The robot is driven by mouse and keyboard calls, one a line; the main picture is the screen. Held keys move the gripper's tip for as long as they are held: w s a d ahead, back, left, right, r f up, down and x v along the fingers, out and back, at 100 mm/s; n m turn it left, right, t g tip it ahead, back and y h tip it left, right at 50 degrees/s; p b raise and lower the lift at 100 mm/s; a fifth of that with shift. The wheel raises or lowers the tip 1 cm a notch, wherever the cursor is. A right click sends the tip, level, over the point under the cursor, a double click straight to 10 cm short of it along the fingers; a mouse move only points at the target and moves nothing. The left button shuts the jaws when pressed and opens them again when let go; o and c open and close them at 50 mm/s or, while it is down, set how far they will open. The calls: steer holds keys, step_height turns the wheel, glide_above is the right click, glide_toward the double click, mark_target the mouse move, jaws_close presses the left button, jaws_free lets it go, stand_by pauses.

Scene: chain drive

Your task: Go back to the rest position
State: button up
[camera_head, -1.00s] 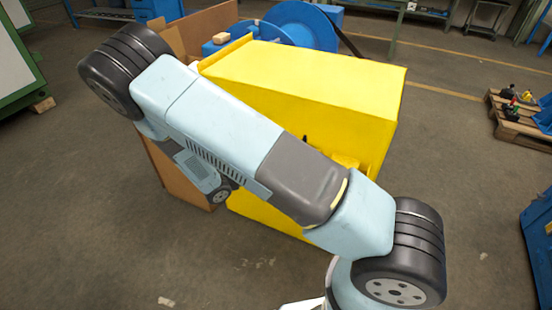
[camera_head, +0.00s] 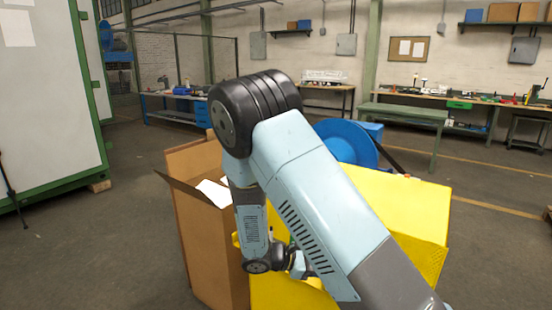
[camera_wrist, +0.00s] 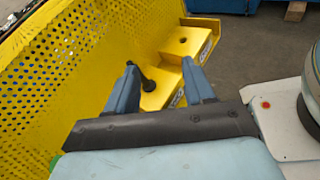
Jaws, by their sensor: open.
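In the head view my arm is folded in front of the yellow machine housing (camera_head: 410,200). The gripper's fingers are not clear in that view.
A perforated yellow guard (camera_wrist: 70,75) fills the left of the wrist view. In the head view an open cardboard box (camera_head: 208,245) stands close beside my arm. A blue wheel (camera_head: 345,143) is behind the housing. Workbenches (camera_head: 405,115) line the back.

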steer(key=s+d+r+m+t+y, duration=0.1)
steer(key=s+d+r+m+y, duration=0.2)
steer(key=s+r, duration=0.4)
steer(key=s+d+r+m+t+y, duration=0.1)
steer(key=s+d+r+m+y, duration=0.2)
steer(key=r, duration=1.1)
steer(key=s+d+r+m+t+y, duration=0.1)
steer(key=s+d+r+m+y, duration=0.2)
steer(key=s+r+m+y, duration=0.5)
steer(key=shift+s+d+r+m+t, duration=0.15)
steer(key=shift+s+r+m+t, duration=0.15)
steer(key=shift+s+r+m, duration=1.05)
steer(key=shift+f, duration=0.15)
